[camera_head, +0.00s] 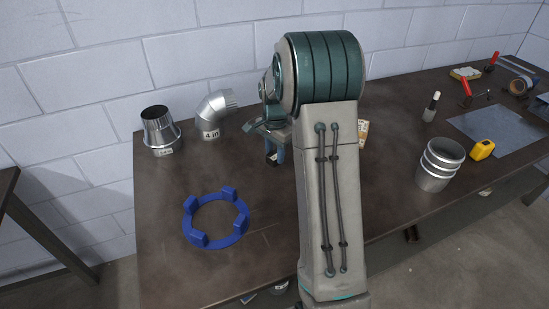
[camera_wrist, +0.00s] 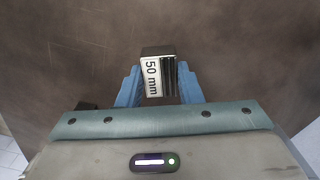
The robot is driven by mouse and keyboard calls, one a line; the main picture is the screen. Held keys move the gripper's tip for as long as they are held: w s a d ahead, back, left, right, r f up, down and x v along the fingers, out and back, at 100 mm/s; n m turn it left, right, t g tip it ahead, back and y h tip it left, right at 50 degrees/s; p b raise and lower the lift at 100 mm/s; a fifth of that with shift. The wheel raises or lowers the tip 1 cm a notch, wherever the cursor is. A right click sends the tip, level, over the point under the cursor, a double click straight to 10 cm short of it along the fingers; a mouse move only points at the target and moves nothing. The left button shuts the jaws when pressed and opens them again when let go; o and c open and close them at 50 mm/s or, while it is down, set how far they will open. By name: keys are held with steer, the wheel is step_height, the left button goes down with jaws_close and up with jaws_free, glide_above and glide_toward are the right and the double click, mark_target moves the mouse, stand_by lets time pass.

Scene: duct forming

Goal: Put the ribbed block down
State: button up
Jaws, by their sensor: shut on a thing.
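The ribbed block (camera_wrist: 169,76) is dark with black ribs and a white label reading "50 mm". It sits between the blue fingers of my gripper (camera_wrist: 159,72) in the wrist view. My gripper is shut on it, over the brown tabletop (camera_wrist: 235,60). I cannot tell whether the block touches the table. In the head view my arm covers most of the gripper, and the block cannot be made out clearly.
A blue ring with raised lugs (camera_head: 188,224) lies at the table's front left. A metal reducer (camera_head: 160,132) and an elbow (camera_head: 209,118) stand behind it. To the right are a ribbed metal cylinder (camera_head: 437,168), a yellow tape measure (camera_head: 482,150) and sheet metal (camera_head: 497,131).

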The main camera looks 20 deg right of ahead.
mark_target(274, 160)
steer(key=shift+w+d+f, duration=0.2)
steer(key=shift+w+f, duration=0.2)
steer(key=shift+w, duration=0.25)
steer(key=shift+f+p, duration=0.4)
steer(key=shift+f, duration=1.65)
steer(key=shift+f, duration=0.2)
steer(key=o, duration=1.2)
steer(key=shift+c, duration=0.2)
steer(key=shift+r, duration=0.2)
